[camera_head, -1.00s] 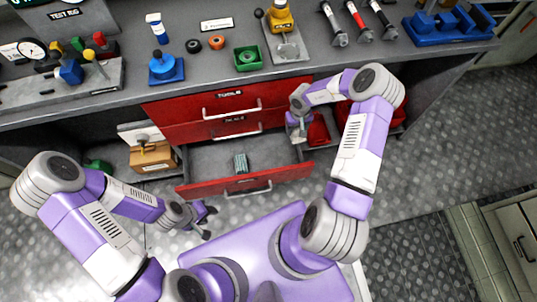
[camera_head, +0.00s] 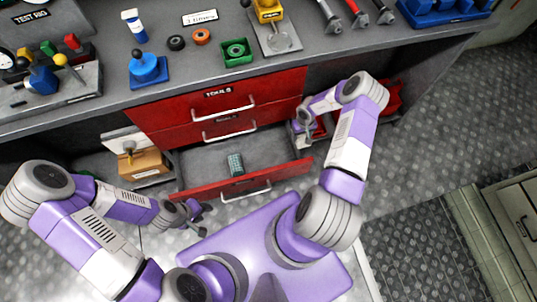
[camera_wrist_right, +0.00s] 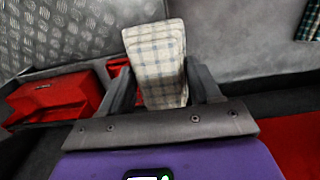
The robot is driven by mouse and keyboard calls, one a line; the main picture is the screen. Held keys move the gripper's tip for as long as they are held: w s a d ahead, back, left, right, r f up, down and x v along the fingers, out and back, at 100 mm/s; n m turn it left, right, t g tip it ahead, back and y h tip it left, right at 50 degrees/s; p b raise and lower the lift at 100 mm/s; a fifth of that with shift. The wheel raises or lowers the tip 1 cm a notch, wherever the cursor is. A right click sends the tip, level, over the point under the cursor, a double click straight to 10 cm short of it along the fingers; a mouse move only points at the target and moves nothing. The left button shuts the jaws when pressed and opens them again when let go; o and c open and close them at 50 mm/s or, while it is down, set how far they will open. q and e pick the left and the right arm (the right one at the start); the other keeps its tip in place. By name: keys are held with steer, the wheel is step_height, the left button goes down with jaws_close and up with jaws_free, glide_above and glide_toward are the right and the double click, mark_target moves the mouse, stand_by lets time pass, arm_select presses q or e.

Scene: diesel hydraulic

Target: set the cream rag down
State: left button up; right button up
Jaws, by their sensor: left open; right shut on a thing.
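The cream rag (camera_wrist_right: 157,50), folded with a checked pattern, is pinched upright between the fingers of my right gripper (camera_wrist_right: 160,85) in the right wrist view. In the head view my right gripper (camera_head: 303,138) is low, by the right end of the open bottom drawer (camera_head: 205,158); the rag cannot be made out there. A green checked cloth (camera_head: 236,164) lies in that drawer, and its edge shows in the right wrist view (camera_wrist_right: 309,22). My left gripper (camera_head: 195,214) is open and empty, in front of the drawer's left side.
Closed red drawers (camera_head: 215,100) sit above the open one. A cardboard box (camera_head: 137,164) stands left of it. A red box (camera_wrist_right: 52,98) is at the left in the right wrist view. Floor is free at right.

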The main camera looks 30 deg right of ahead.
steer(key=w+a+b, duration=0.3)
steer(key=w+a, duration=0.1)
steer(key=a, duration=1.1)
steer(key=b, duration=0.3)
glide_above(268, 157)
step_height(268, 157, down, 7)
steer(key=shift+f, duration=0.15)
steer(key=shift+d+f+b, duration=0.1)
steer(key=shift+f+b, duration=0.95)
steer(key=shift+f, duration=1.2)
steer(key=shift+r, duration=0.1)
steer(key=shift+s+f, duration=0.1)
steer(key=shift+f, duration=0.2)
steer(key=o, duration=1)
steer(key=shift+r, duration=0.1)
